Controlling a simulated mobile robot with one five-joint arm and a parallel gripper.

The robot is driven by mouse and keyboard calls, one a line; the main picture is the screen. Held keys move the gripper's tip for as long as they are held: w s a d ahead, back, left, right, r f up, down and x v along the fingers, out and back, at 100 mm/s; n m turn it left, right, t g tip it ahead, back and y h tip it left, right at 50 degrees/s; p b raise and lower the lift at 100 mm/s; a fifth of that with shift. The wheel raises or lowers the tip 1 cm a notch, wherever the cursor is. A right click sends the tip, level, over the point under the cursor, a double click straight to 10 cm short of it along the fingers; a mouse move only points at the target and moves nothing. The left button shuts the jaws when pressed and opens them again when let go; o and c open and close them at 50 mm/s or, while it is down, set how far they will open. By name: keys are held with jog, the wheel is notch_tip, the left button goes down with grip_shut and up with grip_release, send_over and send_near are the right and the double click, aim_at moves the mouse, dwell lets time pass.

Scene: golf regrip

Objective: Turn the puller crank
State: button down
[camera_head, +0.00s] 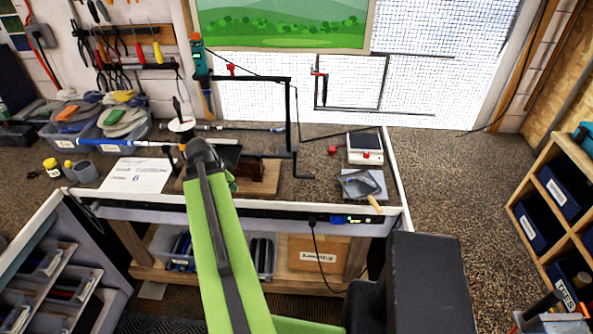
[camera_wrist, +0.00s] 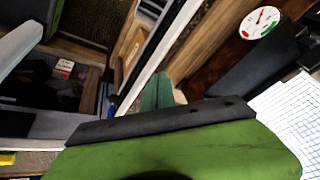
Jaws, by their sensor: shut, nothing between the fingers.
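A thin black upright rod (camera_head: 298,135) with a bent, crank-like lower end stands at the right of the workbench's wooden block. I cannot tell for certain that this is the puller crank. My gripper (camera_head: 232,182) is at the bench's front edge, left of this rod and apart from it, mostly hidden behind my green arm. In the wrist view my gripper's green fingertips (camera_wrist: 158,93) look closed, with nothing held. No crank can be made out in that view.
A wooden block (camera_head: 258,178) lies beside my gripper. A grey tray (camera_head: 358,184) and a white scale-like box (camera_head: 364,148) stand to the right on the bench. A blue-ended shaft (camera_head: 120,142) lies left. The wrist view shows a round dial (camera_wrist: 260,22).

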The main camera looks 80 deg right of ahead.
jog(key=s+d+r+m+g+p, duration=0.15)
jog(key=s+d+m, duration=0.25)
jog(key=s, duration=0.6)
jog(key=s+d+r+m+g, duration=0.15)
jog(key=s+d+m, duration=0.25)
jog(key=s, duration=0.6)
jog(key=shift+t+h, duration=0.3)
jog(key=shift+t, duration=0.2)
jog(key=b+x, duration=0.9)
jog(key=shift+w+d+f, duration=0.15)
jog(key=shift+d+f, duration=0.05)
jog(key=shift+f, duration=0.2)
jog(key=d, duration=0.2)
jog(key=d+f+b, duration=0.1)
jog(key=d, duration=0.1)
jog(key=shift+w+f, duration=0.1)
